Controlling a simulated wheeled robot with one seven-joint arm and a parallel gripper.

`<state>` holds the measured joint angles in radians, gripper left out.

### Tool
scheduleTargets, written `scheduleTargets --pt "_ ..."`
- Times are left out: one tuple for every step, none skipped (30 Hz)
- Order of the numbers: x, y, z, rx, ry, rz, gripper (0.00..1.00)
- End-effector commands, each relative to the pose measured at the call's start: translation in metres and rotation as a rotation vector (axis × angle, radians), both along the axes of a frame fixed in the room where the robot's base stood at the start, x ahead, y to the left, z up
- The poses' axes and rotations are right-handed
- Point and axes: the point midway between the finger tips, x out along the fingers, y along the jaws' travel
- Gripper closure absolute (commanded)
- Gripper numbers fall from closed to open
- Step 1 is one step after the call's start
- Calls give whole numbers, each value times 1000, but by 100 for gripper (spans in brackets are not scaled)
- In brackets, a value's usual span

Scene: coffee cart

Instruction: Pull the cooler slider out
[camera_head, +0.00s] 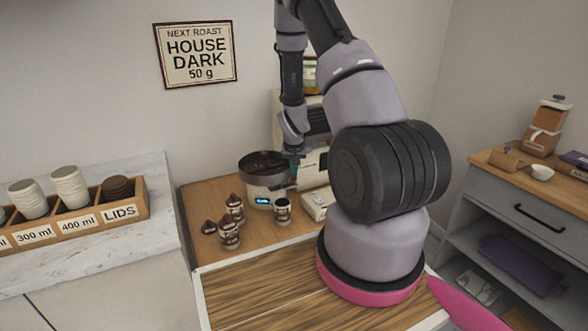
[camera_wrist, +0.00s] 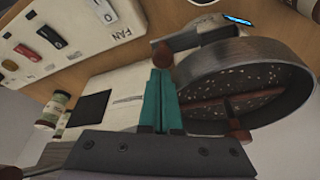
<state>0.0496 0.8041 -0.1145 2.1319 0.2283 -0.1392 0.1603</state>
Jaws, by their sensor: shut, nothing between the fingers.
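The round metal cooler (camera_head: 264,180) stands on the wooden counter, with a small blue display on its front. In the wrist view the cooler (camera_wrist: 245,57) shows at the right as a grey drum with a perforated floor and a brown stirring bar. A reddish-brown round knob (camera_wrist: 162,52), which looks like the slider's handle, is by its rim just past my fingertips. My gripper (camera_wrist: 161,75) has teal fingers shut together, with nothing held. The fingertips are close to the knob; I cannot tell whether they touch. In the head view my gripper (camera_head: 293,172) is beside the cooler's right side, mostly dark and small.
A switch panel (camera_wrist: 60,35) marked FAN is beside the cooler. A lids-and-cups box (camera_head: 110,217) is on the left counter. A grey cabinet (camera_head: 525,205) stands at the right.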

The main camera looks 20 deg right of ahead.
Motion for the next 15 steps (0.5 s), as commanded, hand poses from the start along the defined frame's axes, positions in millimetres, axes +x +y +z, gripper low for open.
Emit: scheduleTargets --pt "0 0 0 0 0 0 100" --pt "0 0 0 0 0 0 100" --pt "0 0 0 0 0 0 100" --pt "0 0 0 0 0 0 100" --pt "-2 0 0 0 0 0 100" --pt "-5 0 0 0 1 -1 100" --pt "-10 -1 0 0 1 -1 100" --pt "-16 -1 0 0 2 -1 100" --pt "-24 -1 0 0 3 -2 100" --pt "-29 -2 0 0 3 -2 100" --pt "-35 -2 0 0 4 -2 100" --pt "-41 -2 0 -1 3 -1 100" --pt "-45 -2 0 0 3 -2 100" --pt "-47 -2 0 -1 2 -2 100" --pt "-50 -2 0 -1 0 -1 100"
